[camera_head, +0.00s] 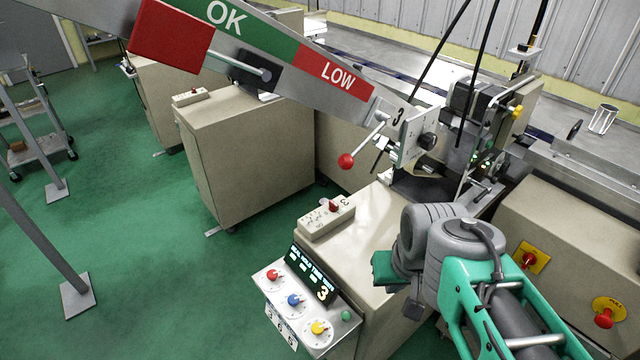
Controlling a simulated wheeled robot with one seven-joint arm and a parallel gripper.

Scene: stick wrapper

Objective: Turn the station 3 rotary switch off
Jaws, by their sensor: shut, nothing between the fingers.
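The station 3 cabinet (372,234) stands in the middle right. On its top is a small pale box (318,222) marked 3, with a red rotary knob (333,206); its pointer position is too small to read. On the cabinet's front left is a control panel (265,285) with a display reading 3 and red (273,275), blue (294,299) and yellow (319,327) knobs. My green and grey arm reaches in from the lower right. My gripper (412,307) is low beside the cabinet, right of the panel, shut and empty, apart from the knobs. Its fingers are mostly hidden by my wrist.
A slanted OK/LOW gauge beam (300,68) crosses above, with a red-ended lever (346,161) and the wrapper mechanism (410,140) behind the box. Another cabinet (250,150) stands further back.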

